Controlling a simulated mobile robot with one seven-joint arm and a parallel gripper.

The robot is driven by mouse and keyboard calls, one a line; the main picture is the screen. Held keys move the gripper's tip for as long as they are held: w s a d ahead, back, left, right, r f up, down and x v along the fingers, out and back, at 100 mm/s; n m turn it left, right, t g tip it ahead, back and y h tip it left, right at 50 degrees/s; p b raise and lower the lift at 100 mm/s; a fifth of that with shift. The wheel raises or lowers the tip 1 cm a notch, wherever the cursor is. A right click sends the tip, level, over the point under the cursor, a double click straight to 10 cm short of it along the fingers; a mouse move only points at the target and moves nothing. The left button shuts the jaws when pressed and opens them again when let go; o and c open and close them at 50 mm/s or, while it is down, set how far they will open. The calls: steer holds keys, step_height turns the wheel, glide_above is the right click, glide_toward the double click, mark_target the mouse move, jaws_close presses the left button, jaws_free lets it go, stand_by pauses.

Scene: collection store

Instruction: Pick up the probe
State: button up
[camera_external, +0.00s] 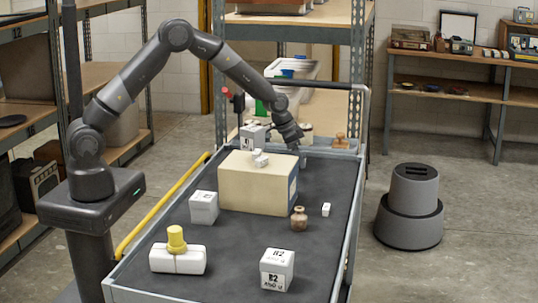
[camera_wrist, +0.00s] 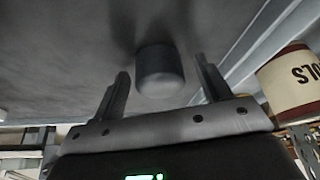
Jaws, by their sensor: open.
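No object in view is clearly recognisable as a probe. In the wrist view a short dark grey cylinder (camera_wrist: 160,72) shows between my two fingers, near the tips, with a dark shadow beside it on the grey surface. I cannot tell whether it is the probe. My gripper (camera_wrist: 161,68) is open, one finger on each side of the cylinder, with visible gaps. In the external view my gripper (camera_external: 293,143) points down at the far end of the cart, behind the beige box (camera_external: 253,184). The cylinder cannot be made out there.
On the dark cart top (camera_external: 225,245) stand white boxes (camera_external: 277,268) (camera_external: 204,207), a white block with a yellow knob (camera_external: 178,258), and a brown jar (camera_external: 299,219). A cream tin with a red rim (camera_wrist: 291,82) stands right of my fingers. Shelving rises behind the cart.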

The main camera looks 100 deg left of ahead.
steer(key=shift+c, duration=0.4)
steer(key=c, duration=1)
